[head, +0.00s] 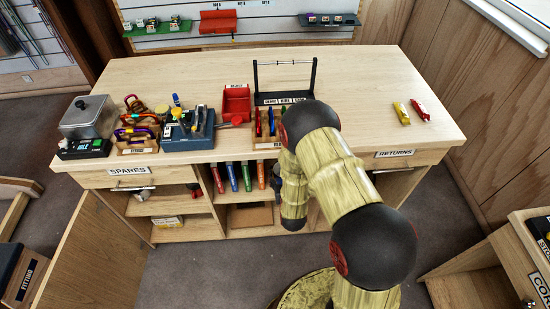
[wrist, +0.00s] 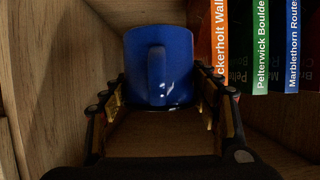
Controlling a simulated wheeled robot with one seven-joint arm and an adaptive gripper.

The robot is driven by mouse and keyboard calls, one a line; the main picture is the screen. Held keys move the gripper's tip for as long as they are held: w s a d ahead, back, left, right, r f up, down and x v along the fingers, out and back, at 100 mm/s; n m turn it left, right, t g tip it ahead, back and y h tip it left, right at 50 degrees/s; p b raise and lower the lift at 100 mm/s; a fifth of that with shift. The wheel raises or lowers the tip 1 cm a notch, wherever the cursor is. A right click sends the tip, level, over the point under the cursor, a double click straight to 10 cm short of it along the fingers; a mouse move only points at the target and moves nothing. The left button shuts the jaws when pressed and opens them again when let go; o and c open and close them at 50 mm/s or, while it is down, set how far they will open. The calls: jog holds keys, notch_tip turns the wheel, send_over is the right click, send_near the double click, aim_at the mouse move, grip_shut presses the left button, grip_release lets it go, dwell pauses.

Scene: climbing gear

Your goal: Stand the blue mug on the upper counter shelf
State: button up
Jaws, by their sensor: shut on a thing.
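The blue mug (wrist: 160,62) stands upright in the wrist view, with its handle toward the camera. My gripper (wrist: 160,95) has one finger on each side of it and is shut on it. The mug is inside a wooden compartment (wrist: 60,75), with a row of upright books close on its right. In the head view my arm covers the right part of the counter's open shelves (head: 242,196), and I cannot make out the mug there. I cannot tell whether the mug's base touches the board below.
The books (wrist: 245,50) have orange, green and blue spines; the head view shows several books (head: 232,177) in the counter's shelf. The counter top (head: 380,85) holds a red bin (head: 236,101), a black rack and tool trays. Its right part is mostly clear.

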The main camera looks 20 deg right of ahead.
jog(key=w+d+f+b, duration=0.2)
jog(key=d+f, duration=0.1)
jog(key=d, duration=0.1)
jog(key=w+d+f+b, duration=0.2)
jog(key=w+d+f, duration=0.1)
jog(key=d, duration=0.1)
jog(key=w+d+f+b, duration=0.2)
jog(key=d+f, duration=0.1)
jog(key=shift+w+d+f, duration=0.1)
jog(key=shift+w+d, duration=0.3)
jog(key=shift+w+d+f+b, duration=0.15)
jog(key=shift+f+b, duration=0.25)
jog(key=shift+f, duration=0.5)
jog(key=shift+w+d+f+b, duration=0.1)
jog(key=shift+f+b, duration=0.25)
jog(key=shift+f, duration=0.55)
jog(key=shift+s+f, duration=0.1)
jog(key=shift+f, duration=0.05)
jog(key=o, duration=1.2)
jog(key=shift+o, duration=0.2)
